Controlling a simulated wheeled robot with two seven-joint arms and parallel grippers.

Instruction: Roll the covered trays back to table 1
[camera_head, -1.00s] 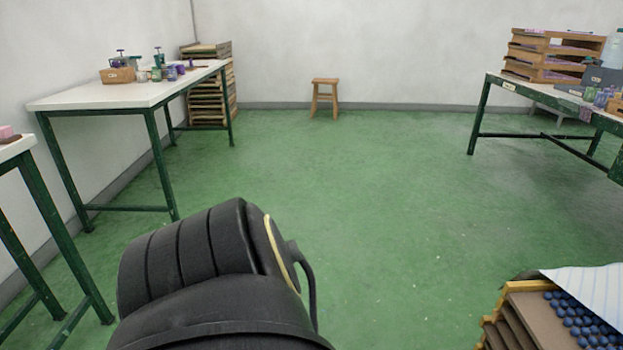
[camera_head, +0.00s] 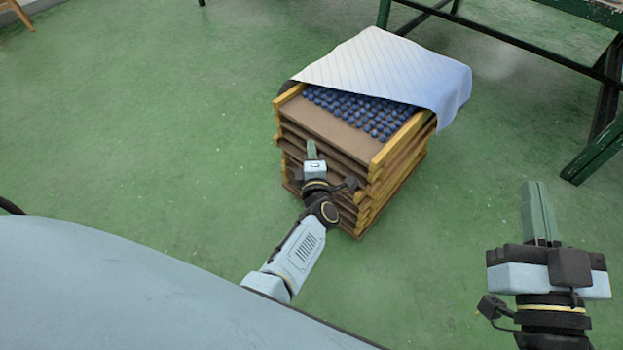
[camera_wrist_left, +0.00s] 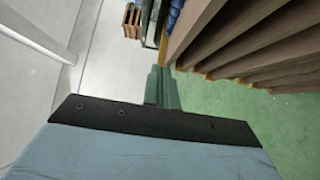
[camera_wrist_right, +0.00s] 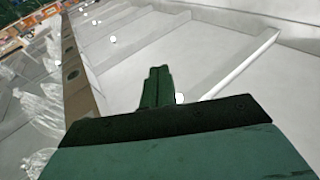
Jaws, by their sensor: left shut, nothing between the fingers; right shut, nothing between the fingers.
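A stack of wooden trays (camera_head: 330,127) stands on the floor in the head view. Its top tray holds rows of small blue balls (camera_head: 362,110). A white cloth (camera_head: 390,68) covers the far part of the top tray and hangs over its right side. My left gripper (camera_head: 311,150) is shut and empty at the stack's near left side; whether it touches cannot be told. The tray edges (camera_wrist_left: 235,40) fill the upper right of the left wrist view. My right gripper (camera_head: 538,210) is shut and empty, right of the stack and apart from it.
A green table frame (camera_head: 480,38) stands behind and right of the stack, with a leg (camera_head: 598,148) at the right. A stool's leg (camera_head: 22,14) shows at the top left. The green floor (camera_head: 150,120) left of the stack is clear. The right wrist view shows pale walls.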

